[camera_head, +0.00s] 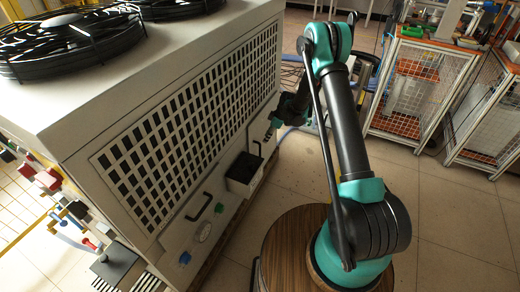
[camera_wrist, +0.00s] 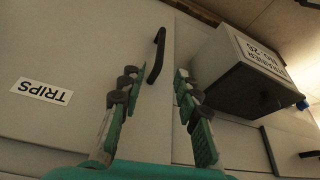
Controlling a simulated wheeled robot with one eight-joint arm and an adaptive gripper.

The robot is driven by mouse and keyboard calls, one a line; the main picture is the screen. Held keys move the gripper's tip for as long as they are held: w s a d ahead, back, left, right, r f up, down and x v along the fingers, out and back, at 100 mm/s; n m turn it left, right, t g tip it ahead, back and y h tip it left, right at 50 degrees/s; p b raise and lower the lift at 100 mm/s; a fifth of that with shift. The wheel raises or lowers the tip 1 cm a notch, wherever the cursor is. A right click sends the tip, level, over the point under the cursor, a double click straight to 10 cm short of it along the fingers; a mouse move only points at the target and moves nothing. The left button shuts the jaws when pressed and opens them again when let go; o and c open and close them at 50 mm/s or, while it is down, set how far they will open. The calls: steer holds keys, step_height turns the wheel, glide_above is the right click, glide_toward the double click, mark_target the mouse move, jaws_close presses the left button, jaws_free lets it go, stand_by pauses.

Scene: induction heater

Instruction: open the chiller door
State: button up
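The chiller (camera_head: 120,100) is a large pale cabinet with a square-holed grille on its side. A black bar handle (camera_head: 258,148) is low on that side, near the far end. In the wrist view the handle (camera_wrist: 156,56) stands on a pale panel, the chiller door (camera_wrist: 75,60), which carries an upside-down "TRIPS" label (camera_wrist: 42,91). My gripper (camera_wrist: 157,82) is open, with the handle between the line of its two fingers at their tips. I see no finger closed on it. In the head view my gripper (camera_head: 274,121) is close to the handle and partly hidden by the arm.
A dark-topped box (camera_head: 243,172) juts from the cabinet beside the handle; it also shows right of the fingers in the wrist view (camera_wrist: 240,75). A second handle (camera_head: 198,207) is nearer. Wire-mesh carts (camera_head: 405,90) stand at the right, with clear floor before them.

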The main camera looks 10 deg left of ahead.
mark_target(260, 148)
steer(key=x, duration=1)
steer(key=shift+f, duration=0.4)
steer(key=shift+c, duration=0.6)
jaws_close()
